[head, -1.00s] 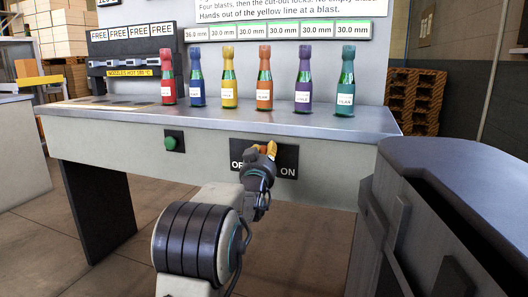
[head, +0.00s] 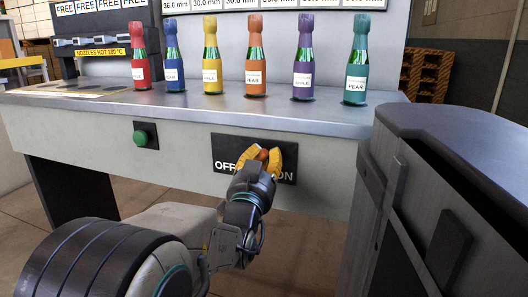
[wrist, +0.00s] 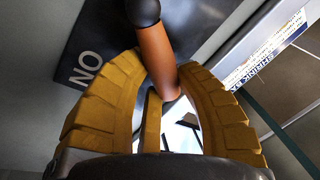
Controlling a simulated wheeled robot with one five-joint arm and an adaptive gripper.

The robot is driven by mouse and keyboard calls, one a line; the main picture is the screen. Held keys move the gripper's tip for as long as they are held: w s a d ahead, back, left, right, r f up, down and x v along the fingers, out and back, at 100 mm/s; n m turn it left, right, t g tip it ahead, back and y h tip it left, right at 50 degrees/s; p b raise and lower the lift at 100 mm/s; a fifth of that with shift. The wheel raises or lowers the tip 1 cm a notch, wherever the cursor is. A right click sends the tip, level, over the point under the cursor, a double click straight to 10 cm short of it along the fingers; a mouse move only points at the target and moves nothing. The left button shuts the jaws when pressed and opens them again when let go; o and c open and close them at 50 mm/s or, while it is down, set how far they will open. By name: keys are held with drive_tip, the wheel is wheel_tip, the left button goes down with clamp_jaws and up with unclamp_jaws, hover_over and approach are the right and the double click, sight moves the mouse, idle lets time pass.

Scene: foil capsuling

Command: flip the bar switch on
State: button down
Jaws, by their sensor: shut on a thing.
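The bar switch is a dark panel (head: 226,148) on the bench's front face, lettered OFF at left and ON at right. Its orange-brown lever (head: 262,155) shows between my gripper's yellow fingers (head: 261,162) in the head view. In the wrist view the lever (wrist: 155,55) runs from a black ball joint (wrist: 143,11) down between the curved fingers (wrist: 160,105), which are shut on it. The ON lettering (wrist: 86,71) appears upside down beside the left finger there. My gripper covers part of the panel, so I cannot tell the lever's exact angle.
A green button (head: 140,138) sits on the bench front, left of the panel. Several foil-topped bottles (head: 256,75) stand in a row on the bench top (head: 210,112). A dark cabinet (head: 440,145) stands close on the right.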

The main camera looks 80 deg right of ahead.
drive_tip(key=shift+s, duration=0.1)
idle(0.3)
drive_tip(key=c, duration=0.9)
unclamp_jaws()
drive_tip(key=shift+o, duration=0.2)
drive_tip(key=shift+d, duration=0.15)
